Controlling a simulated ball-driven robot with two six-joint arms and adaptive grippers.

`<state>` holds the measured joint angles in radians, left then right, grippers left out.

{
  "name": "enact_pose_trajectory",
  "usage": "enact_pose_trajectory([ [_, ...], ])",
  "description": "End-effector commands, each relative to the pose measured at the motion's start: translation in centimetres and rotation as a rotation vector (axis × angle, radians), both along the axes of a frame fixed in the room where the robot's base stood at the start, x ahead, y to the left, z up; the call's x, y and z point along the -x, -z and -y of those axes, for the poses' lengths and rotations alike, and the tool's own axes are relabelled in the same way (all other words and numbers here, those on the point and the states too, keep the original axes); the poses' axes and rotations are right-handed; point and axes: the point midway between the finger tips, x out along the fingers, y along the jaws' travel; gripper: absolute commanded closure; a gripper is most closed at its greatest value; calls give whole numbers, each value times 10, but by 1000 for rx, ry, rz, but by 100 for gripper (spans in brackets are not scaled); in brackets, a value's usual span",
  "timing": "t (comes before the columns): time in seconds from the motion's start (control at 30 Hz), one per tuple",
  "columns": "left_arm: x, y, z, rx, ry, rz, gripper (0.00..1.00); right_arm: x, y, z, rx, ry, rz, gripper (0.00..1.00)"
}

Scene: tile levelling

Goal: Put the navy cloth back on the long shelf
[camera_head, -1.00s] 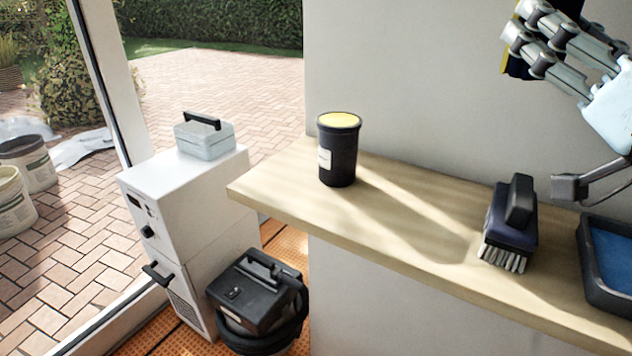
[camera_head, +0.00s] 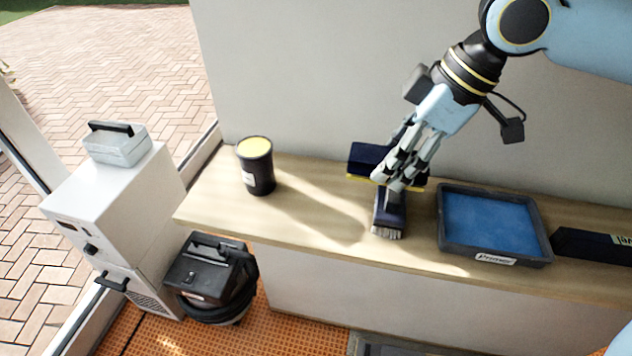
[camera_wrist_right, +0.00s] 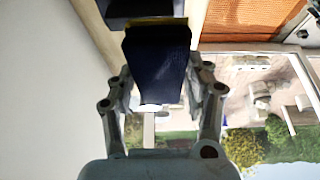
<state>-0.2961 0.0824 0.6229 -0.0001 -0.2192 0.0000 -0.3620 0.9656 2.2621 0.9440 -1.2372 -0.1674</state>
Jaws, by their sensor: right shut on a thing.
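The navy cloth (camera_head: 368,157), a folded dark blue bundle with a yellow edge, is in my right gripper (camera_head: 395,176). The gripper's fingers are shut on it, hiding its middle. In the right wrist view the cloth (camera_wrist_right: 158,65) sits between the two fingers. In the head view the gripper and cloth are over the long pale wooden shelf (camera_head: 300,217), just behind and above a dark scrubbing brush. I cannot tell whether the cloth touches the shelf. My left gripper is not in view.
The brush (camera_head: 389,218) stands on the shelf, partly hidden by my gripper. Right of it are a black tray with a blue pad (camera_head: 490,222) and a long dark item (camera_head: 590,247). A black tub with a yellow top (camera_head: 257,168) stands left. Shelf between tub and brush is clear.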

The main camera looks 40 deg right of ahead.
Motion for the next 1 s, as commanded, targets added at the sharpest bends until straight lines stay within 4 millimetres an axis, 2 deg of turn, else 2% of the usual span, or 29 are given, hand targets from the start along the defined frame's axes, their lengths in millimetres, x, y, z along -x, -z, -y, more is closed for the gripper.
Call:
enact_pose_trajectory([
  [0.1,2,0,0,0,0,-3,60,-1,1,4,7,8,-8,75],
  [0.27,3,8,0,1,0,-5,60,-16,13,-6,-1,12,-5,75],
  [0.8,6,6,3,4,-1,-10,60,-93,65,-52,3,7,-11,75],
  [0.93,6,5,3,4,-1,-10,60,-98,72,-55,5,5,-11,75],
  [1.0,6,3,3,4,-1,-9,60,-98,82,-55,6,5,-15,75],
])
